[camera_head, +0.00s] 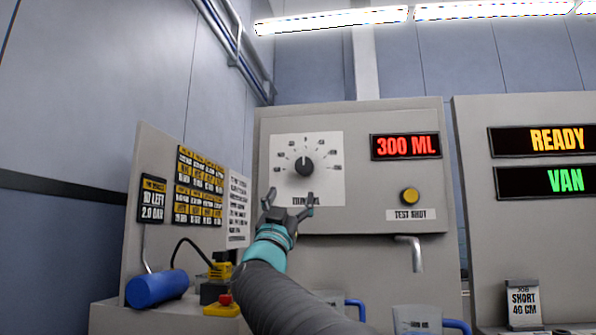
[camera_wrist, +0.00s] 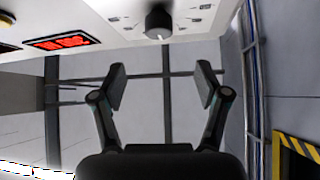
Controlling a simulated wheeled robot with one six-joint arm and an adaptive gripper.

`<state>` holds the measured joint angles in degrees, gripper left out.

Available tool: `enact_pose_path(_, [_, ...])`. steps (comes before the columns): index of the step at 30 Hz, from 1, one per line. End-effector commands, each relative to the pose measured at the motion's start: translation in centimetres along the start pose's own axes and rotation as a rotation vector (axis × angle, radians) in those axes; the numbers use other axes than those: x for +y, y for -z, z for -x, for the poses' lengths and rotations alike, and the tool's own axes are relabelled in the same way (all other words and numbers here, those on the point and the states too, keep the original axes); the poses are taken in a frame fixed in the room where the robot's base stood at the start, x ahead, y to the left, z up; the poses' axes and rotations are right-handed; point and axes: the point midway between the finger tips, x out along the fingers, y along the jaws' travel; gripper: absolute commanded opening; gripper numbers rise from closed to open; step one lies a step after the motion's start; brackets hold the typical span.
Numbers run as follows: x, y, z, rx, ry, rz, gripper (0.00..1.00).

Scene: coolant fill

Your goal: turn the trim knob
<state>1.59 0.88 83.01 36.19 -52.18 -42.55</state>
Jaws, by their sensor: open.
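The trim knob (camera_head: 304,166) is a round black knob on a white dial plate (camera_head: 328,190) with marks around it. Its pointer is up, close to the top of the scale. In the wrist view the knob (camera_wrist: 158,22) shows at the top, beyond the fingertips. My gripper (camera_head: 288,198) is open and empty, with its fingers apart just below the knob in the head view. In the wrist view the open fingers (camera_wrist: 162,80) have a clear gap between them and the knob. The label under the dial is partly hidden by my gripper.
A red display (camera_head: 405,146) reads 300 ML. Below it is a yellow test shot button (camera_head: 410,196), with a metal spout (camera_head: 410,252) lower down. Blue-handled jugs (camera_head: 417,318) stand beneath. A blue cylinder (camera_head: 157,288) and a red-topped button box (camera_head: 222,302) are at left.

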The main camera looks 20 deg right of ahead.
Motion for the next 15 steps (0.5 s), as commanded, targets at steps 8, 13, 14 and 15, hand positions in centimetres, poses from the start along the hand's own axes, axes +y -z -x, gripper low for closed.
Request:
enact_pose_path(8, [0.8,-0.1,-3.7,0.002,-0.011,0.012,0.74])
enact_pose_path(13, [0.9,0.0,-7.0,0.002,-0.012,0.012,0.74])
enact_pose_path(14, [0.9,-0.1,-7.5,0.002,-0.012,0.012,0.74])
enact_pose_path(15, [0.9,0.0,-8.3,0.003,-0.012,0.012,0.74])
